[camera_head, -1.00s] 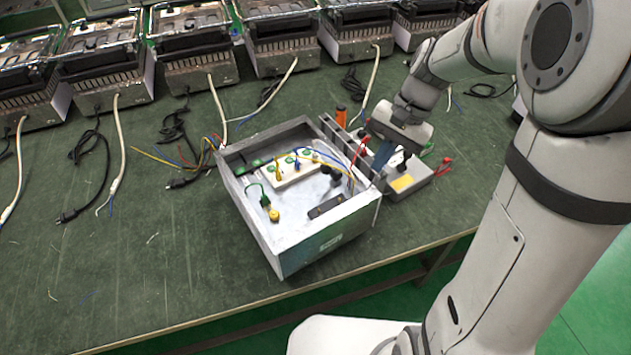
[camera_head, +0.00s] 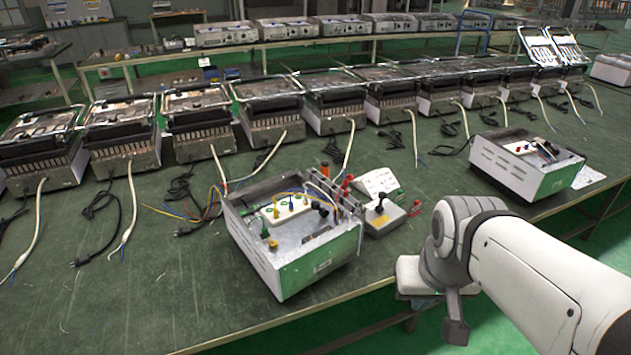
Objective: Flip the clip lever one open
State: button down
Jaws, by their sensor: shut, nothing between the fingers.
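A metal box (camera_head: 306,281), open at the top, stands near the table's front edge. Inside it is a white terminal block (camera_head: 287,211) with green round marks and coloured wires. My gripper (camera_head: 425,302) hangs in front of the table edge, right of and nearer than the box and device. It is shut, empty and touches neither; my arm partly hides it.
A row of metal appliances (camera_head: 200,138) with loose cables lines the back of the green table (camera_head: 150,290). A second open box (camera_head: 520,170) stands at the right.

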aim_at(317, 208)
jog(key=u, duration=0.1)
jog(key=i, duration=1.15)
jog(key=u, duration=0.75)
